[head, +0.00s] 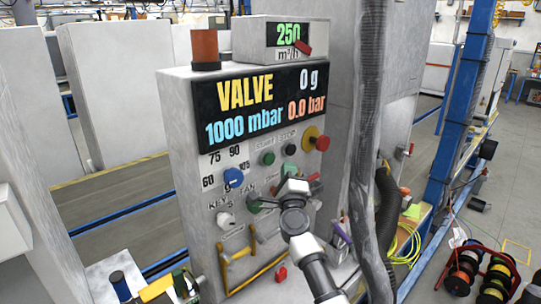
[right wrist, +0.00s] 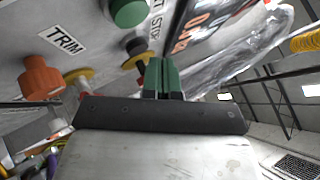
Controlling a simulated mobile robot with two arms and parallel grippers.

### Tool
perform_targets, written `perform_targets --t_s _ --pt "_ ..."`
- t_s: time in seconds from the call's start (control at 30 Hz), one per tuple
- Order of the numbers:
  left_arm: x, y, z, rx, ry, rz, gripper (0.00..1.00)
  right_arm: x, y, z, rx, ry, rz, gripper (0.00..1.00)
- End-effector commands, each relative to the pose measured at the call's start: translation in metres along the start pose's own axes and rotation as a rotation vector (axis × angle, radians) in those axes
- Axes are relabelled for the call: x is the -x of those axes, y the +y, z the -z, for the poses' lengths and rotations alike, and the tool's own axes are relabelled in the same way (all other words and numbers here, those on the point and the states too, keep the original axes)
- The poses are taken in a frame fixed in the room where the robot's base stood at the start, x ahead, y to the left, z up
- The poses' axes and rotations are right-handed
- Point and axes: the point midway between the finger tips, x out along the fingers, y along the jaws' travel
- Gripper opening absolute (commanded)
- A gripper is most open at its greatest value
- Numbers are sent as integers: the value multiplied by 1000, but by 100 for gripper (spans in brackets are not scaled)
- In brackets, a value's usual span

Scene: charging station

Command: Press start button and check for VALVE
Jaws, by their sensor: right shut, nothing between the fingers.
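The control panel (head: 190,120) stands in the middle of the head view. Its display (head: 262,98) reads VALVE, 0 g, 1000 mbar and 0.0 bar. The green start button (head: 267,158) sits below the display under its label; in the right wrist view a green button (right wrist: 128,12) is cut by the top edge. The black stop button (head: 290,150) is to its right. My right gripper (head: 289,170) is shut and empty, its green fingertips (right wrist: 163,75) in front of the panel just below the buttons. Contact with the panel cannot be told. My left gripper is out of view.
A plastic-wrapped column (head: 366,120) stands close on the right.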

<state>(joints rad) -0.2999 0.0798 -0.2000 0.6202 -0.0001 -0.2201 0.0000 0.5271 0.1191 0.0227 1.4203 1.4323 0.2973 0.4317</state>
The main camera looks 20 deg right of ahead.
Motion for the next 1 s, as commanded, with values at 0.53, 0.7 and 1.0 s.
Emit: perform_targets --t_s 0.53,0.7,1.0 --pt "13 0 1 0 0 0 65 15 -11 11 0 -1 0 0" --pt "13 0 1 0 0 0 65 15 -10 11 0 -1 0 0" --pt "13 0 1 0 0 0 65 15 -10 11 0 -1 0 0"
